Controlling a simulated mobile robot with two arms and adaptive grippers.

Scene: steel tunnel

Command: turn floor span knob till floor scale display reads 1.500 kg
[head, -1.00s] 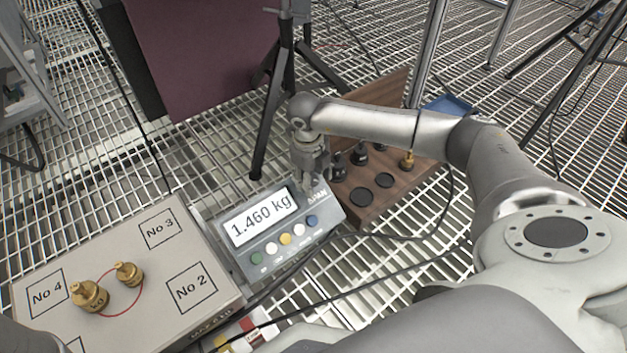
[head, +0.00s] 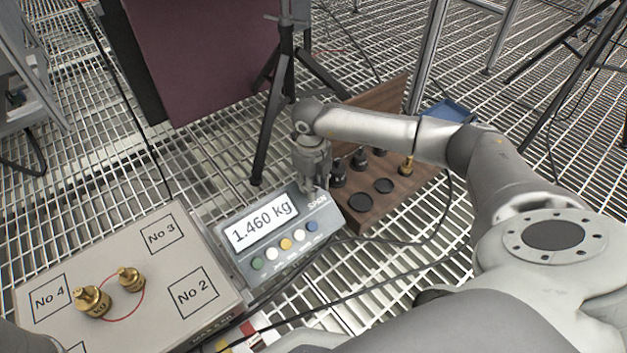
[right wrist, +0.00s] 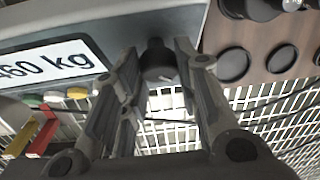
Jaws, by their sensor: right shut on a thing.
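The floor scale display (head: 262,226) reads 1.460 kg on the grey indicator box with a row of coloured buttons. In the right wrist view the display (right wrist: 45,66) shows only in part. The dark span knob (right wrist: 157,62) sits between the fingers of my right gripper (right wrist: 156,75), which is shut on it. In the head view my right gripper (head: 313,185) points down at the box's upper right corner by the SPAN label, and it hides the knob. My left gripper does not show.
A wooden weight case (head: 400,195) with black and brass weights stands right of the indicator. Black tripod legs (head: 270,120) stand behind it. Cables cross the grating floor.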

